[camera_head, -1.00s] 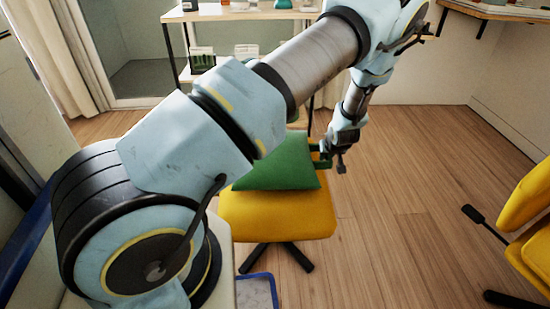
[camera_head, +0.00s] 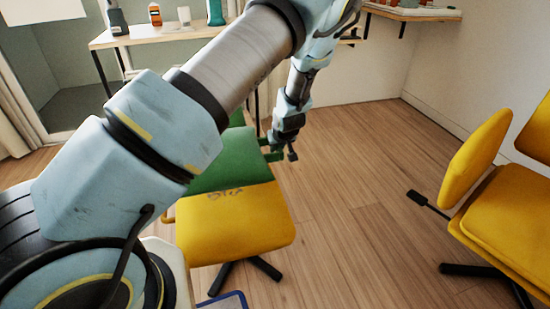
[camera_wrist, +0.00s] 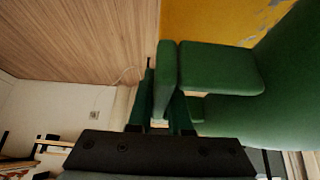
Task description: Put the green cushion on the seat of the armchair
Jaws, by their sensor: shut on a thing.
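The green cushion (camera_head: 235,162) is at the back part of a yellow swivel chair's seat (camera_head: 235,230), partly hidden behind my arm. I cannot tell whether it rests on the seat or is held just above it. My gripper (camera_head: 275,154) is shut on the cushion's right edge. In the wrist view, the cushion (camera_wrist: 285,85) fills the right side beside my gripper (camera_wrist: 160,100), with the yellow seat (camera_wrist: 215,20) behind it. The front of the seat is bare and has a dark worn mark.
A white shelf table (camera_head: 150,35) with bottles stands at the back, and a wall shelf (camera_head: 430,12) is at the upper right. Wooden floor (camera_head: 350,190) is clear between the chairs.

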